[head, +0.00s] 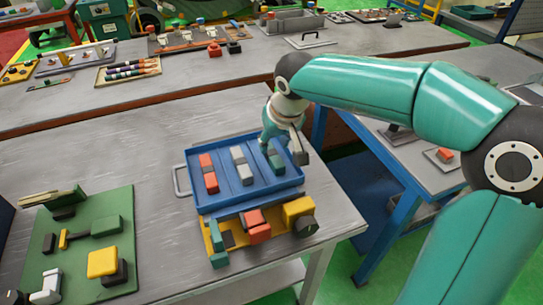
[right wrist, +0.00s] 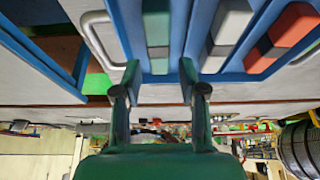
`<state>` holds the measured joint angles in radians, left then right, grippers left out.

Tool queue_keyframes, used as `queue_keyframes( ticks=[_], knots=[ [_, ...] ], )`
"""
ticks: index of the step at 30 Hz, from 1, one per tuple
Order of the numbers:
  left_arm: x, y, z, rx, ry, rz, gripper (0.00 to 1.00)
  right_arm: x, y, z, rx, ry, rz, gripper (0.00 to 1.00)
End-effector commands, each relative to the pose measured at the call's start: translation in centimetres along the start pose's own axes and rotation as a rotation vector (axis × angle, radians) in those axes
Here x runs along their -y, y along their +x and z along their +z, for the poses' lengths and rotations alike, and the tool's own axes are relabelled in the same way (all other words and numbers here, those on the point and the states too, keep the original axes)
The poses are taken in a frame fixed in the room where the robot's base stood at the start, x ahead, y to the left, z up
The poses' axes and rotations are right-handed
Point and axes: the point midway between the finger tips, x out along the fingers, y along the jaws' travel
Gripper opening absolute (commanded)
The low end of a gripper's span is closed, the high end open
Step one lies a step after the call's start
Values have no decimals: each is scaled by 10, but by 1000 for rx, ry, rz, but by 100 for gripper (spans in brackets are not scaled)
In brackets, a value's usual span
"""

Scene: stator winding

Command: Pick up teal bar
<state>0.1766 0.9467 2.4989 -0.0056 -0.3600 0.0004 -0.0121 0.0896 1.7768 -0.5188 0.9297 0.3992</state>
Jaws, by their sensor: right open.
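The blue tray (head: 222,203) stands on the near workbench. A teal bar (head: 276,161) lies in its right-hand compartment, partly hidden by my right gripper (head: 285,146). In the right wrist view the teal bar (right wrist: 157,28) has a dark middle band and lies ahead, lined up between the two fingertips. My right gripper (right wrist: 155,75) is open, with nothing between its fingers. The head view does not show clearly how far above the bar the fingers are. My left gripper is not in view.
A yellow fixture (head: 213,242) with coloured blocks stands in front of the tray. A green board (head: 122,200) with parts lies at left. The bench between is clear.

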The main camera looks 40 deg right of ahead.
Motion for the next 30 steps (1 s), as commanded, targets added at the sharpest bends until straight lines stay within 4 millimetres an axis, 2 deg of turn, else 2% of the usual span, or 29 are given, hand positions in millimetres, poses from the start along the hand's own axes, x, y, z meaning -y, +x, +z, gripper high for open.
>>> queue_keyframes(
  ticks=[5,12,21,23,29,30],
  knots=[
    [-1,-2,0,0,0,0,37,-1,14,2,4,0,2,42],
    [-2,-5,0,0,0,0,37,-2,47,4,4,0,1,42],
    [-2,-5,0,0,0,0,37,-2,52,4,0,1,0,42],
    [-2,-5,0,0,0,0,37,-2,52,4,0,1,0,33],
    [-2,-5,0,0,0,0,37,-2,52,4,0,1,0,0],
    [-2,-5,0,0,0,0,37,-2,52,4,0,1,0,0]
  ],
)
